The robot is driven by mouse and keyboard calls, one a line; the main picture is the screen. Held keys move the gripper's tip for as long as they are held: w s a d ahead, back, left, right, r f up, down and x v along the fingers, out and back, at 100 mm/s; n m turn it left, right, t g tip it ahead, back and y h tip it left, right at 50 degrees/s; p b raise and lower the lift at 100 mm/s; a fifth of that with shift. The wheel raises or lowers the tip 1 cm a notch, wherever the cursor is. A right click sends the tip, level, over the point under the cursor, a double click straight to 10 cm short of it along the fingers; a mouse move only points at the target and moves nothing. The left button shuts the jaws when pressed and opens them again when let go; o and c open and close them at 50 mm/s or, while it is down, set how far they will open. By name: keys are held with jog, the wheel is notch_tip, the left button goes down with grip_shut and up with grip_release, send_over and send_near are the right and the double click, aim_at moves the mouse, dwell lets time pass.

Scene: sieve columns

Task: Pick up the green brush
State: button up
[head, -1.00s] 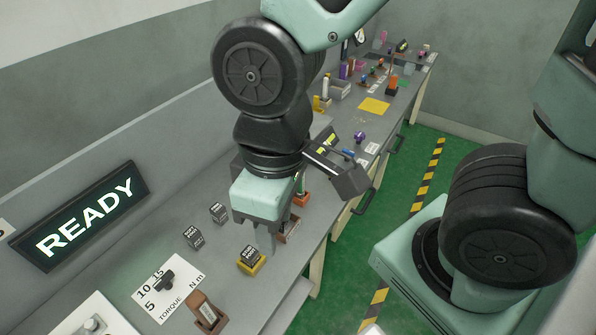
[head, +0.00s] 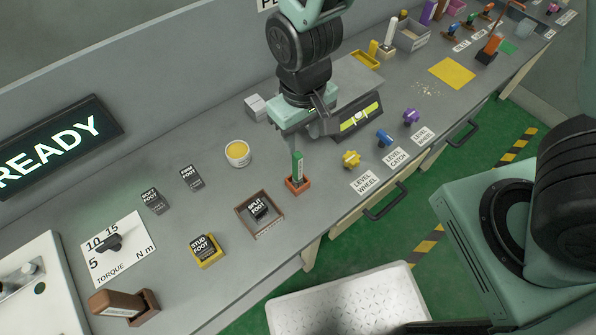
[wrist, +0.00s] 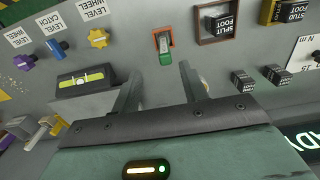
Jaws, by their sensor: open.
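The green brush (head: 297,165) stands upright in a small orange holder (head: 298,186) near the bench's front edge. It also shows in the wrist view (wrist: 165,44), at the top middle, ahead of the gap between my fingers. My gripper (wrist: 160,84) is open and empty, with both fingers apart. In the head view it hangs just behind and above the brush, and its fingertips are hard to make out. The gripper does not visibly touch the brush.
A block with a yellow-green level (head: 361,117) stands right of the brush. Yellow (head: 351,159), blue (head: 384,138) and purple (head: 411,116) knobs sit to the right. A round yellow-topped tub (head: 238,154) is behind left.

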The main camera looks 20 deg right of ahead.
aim_at(297, 155)
notch_tip(297, 155, down, 4)
jog(key=shift+r, duration=0.1)
jog(key=shift+a+f+b, duration=0.15)
jog(key=shift+a+f, duration=0.1)
jog(key=shift+f, duration=1.05)
jog(key=shift+a+f+b, duration=0.15)
jog(key=shift+a+f, duration=0.05)
jog(key=shift+f, duration=1.1)
grip_shut()
